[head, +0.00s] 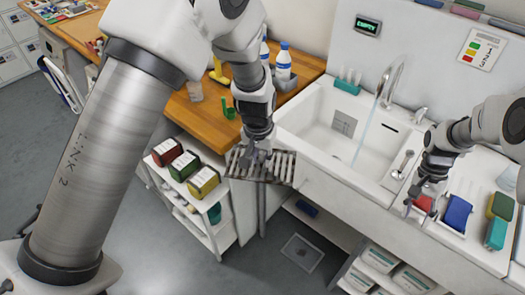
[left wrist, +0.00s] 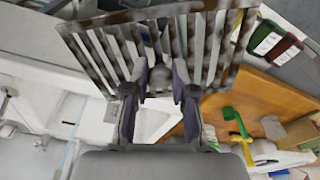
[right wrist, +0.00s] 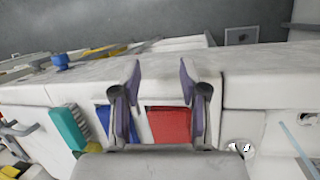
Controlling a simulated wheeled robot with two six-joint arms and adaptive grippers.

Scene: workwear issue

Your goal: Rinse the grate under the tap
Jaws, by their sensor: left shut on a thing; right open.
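The grate (head: 283,168) is a slatted metal rack with brownish stains on its bars, clear in the left wrist view (left wrist: 215,45). My left gripper (head: 257,160) is shut on it and holds it in front of the sink's left front corner, outside the basin. The tap (head: 393,75) stands at the back of the white sink (head: 318,138), and a thin stream of water (head: 368,130) falls from it into the basin. The grate is apart from the stream. My right gripper (head: 414,199) is open and empty above a red sponge or cloth (right wrist: 168,124) right of the basin.
A blue sponge (head: 457,213), a teal brush (head: 495,233) and a green-yellow item (head: 501,206) lie on the right drainer. A wooden counter (head: 205,118) with bottles (head: 283,65) is left of the sink. A low shelf holds several coloured boxes (head: 203,181).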

